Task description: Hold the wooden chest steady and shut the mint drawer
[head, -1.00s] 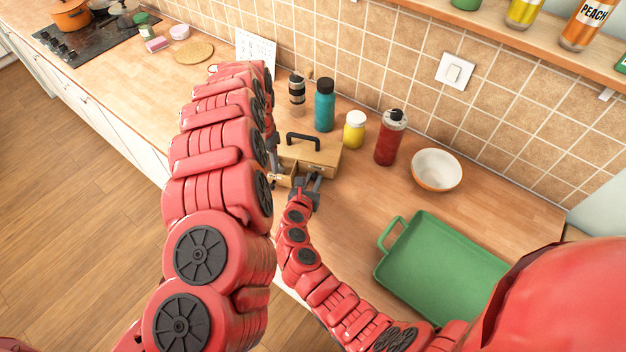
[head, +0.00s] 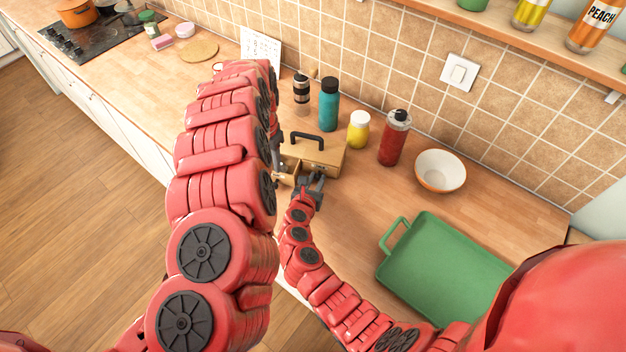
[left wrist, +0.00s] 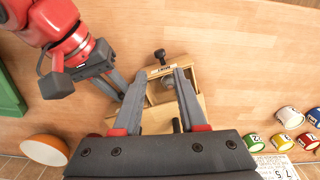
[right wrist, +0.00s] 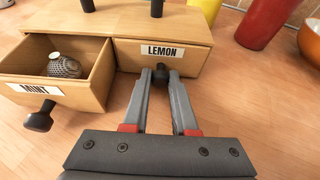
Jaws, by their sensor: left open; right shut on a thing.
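The wooden chest (head: 318,152) stands on the counter, with a dark handle on top and two drawers side by side. The mint drawer (right wrist: 86,88) is pulled out, its black knob (right wrist: 40,117) facing front; a round grey textured thing (right wrist: 65,66) lies inside. The lemon drawer (right wrist: 190,62) is flush with the chest front. My right gripper (right wrist: 161,76) is shut on the lemon drawer's dark knob. My left gripper (left wrist: 160,76) is open above the mint drawer, its fingertips either side of it in the left wrist view. My left arm hides much of it in the head view.
Behind the chest stand a dark jar (head: 301,90), a teal bottle (head: 328,105), a yellow jar (head: 358,130) and a red bottle (head: 394,138). A white bowl (head: 440,171) and a green tray (head: 450,262) are to the right.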

